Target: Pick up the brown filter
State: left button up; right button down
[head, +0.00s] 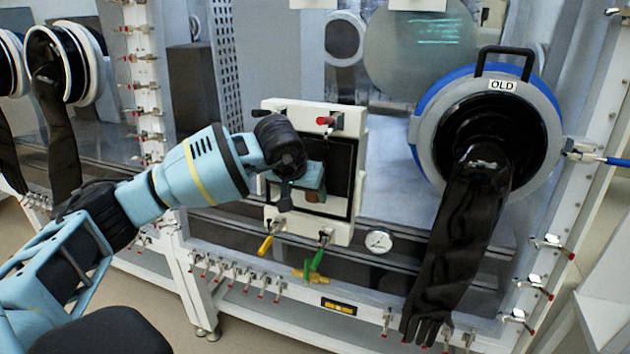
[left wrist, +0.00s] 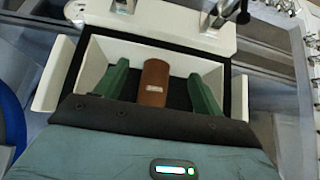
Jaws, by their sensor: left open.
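The brown filter (left wrist: 153,84) shows in the left wrist view as an upright brown block with a small pale label. It stands in the dark recess of a white housing (left wrist: 68,70). My left gripper (left wrist: 160,86) is open, with one green finger on each side of the filter. A gap shows between the filter and each finger. In the head view my left gripper (head: 308,190) is in front of the same white housing (head: 342,232) and hides much of its opening. I cannot clearly make out the filter there. My right gripper is not in view.
A glove port with a blue ring (head: 548,105), labelled OLD, is right of the housing, its black glove (head: 465,240) hanging down. Yellow (head: 266,244) and green (head: 318,258) handles and a gauge (head: 378,241) sit below the housing. Clamps line the glovebox edges.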

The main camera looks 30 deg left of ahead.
aim_at(313, 201)
pick_arm(q)
jog(key=shift+w+a, duration=0.2)
jog(key=shift+w, duration=0.55)
jog(key=w, duration=0.2)
jog(key=w+a, duration=0.1)
jog(key=w, duration=0.1)
jog(key=shift+w+a+f, duration=0.1)
jog(key=shift+w+f, duration=0.4)
jog(key=c, duration=1.2)
jog(key=shift+s+r, duration=0.1)
jog(key=shift+s+r, duration=0.25)
jog(key=shift+r, duration=0.1)
jog(key=s+d+r, duration=0.3)
jog(key=s+r, duration=0.4)
jog(key=s, duration=0.6)
jog(key=shift+d, duration=0.2)
